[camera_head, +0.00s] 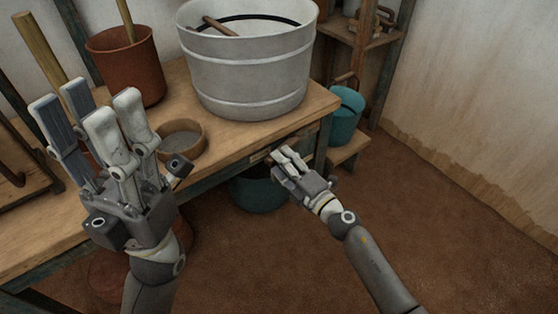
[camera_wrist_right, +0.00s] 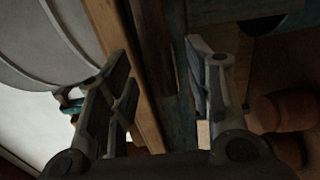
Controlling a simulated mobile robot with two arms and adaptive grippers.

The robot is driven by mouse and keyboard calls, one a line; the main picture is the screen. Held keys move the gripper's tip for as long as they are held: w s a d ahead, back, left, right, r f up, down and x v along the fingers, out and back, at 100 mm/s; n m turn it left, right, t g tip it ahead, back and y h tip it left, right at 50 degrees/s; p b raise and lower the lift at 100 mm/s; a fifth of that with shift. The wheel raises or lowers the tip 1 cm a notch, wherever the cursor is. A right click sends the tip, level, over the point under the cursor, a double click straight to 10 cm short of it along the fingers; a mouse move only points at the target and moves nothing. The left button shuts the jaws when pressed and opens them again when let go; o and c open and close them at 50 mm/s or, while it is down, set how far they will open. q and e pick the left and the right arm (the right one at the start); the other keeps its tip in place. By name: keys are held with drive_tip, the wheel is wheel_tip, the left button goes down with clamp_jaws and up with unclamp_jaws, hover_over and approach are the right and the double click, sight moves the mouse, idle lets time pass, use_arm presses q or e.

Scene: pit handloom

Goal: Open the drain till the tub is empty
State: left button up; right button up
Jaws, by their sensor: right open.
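A large grey metal tub (camera_head: 247,72) stands on the wooden bench near its right end. A wooden stick (camera_head: 220,26) and a dark curved line show inside it; I cannot tell the water level. No drain is clearly visible. My right gripper (camera_head: 281,156) is at the bench's front edge, below the tub and above a teal basin (camera_head: 258,196) under the bench. In the right wrist view this gripper (camera_wrist_right: 165,85) is open, with the bench edge (camera_wrist_right: 128,65) behind the gap and the tub's pale wall (camera_wrist_right: 45,50) at left. My left gripper (camera_head: 90,110) is open and empty, raised over the bench's left part.
A shallow brown bowl (camera_head: 181,141) and a reddish-brown bucket (camera_head: 126,62) with a stick stand on the bench (camera_head: 228,134). A teal bucket (camera_head: 345,115) sits on a low shelf at right. The earthen floor (camera_head: 430,230) is clear towards the right wall.

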drive_tip(key=shift+x, duration=1.2)
drive_tip(key=shift+s, duration=0.1)
clamp_jaws()
